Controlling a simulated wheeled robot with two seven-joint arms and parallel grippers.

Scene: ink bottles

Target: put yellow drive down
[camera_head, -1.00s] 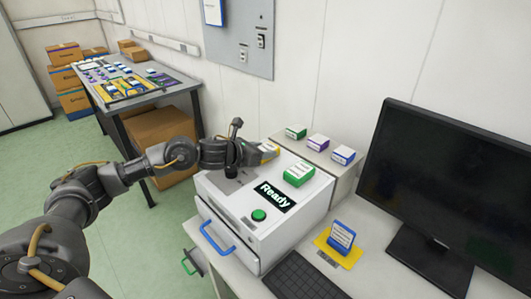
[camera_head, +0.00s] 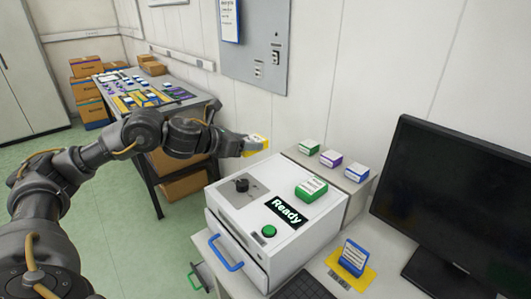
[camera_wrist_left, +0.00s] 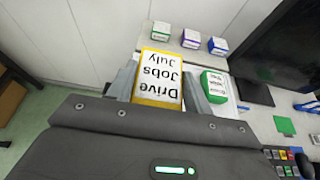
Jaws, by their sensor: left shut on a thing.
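The yellow drive (camera_head: 258,144) is a small yellow block with a white label. In the left wrist view the drive (camera_wrist_left: 158,76) has a label that reads "Drive Jobs July", upside down. My left gripper (camera_head: 250,145) is shut on it and holds it in the air, beyond the back left corner of the white machine. In the left wrist view the left gripper (camera_wrist_left: 160,88) has one finger on each side of the drive. My right gripper is in neither view.
The white machine (camera_head: 225,206) has a "Ready" display and a green drive (camera_head: 311,188) on top. Green, purple and blue drives (camera_head: 331,158) stand on a ledge behind. A blue drive (camera_head: 353,256) stands on a yellow pad. A monitor (camera_head: 465,190) is at right.

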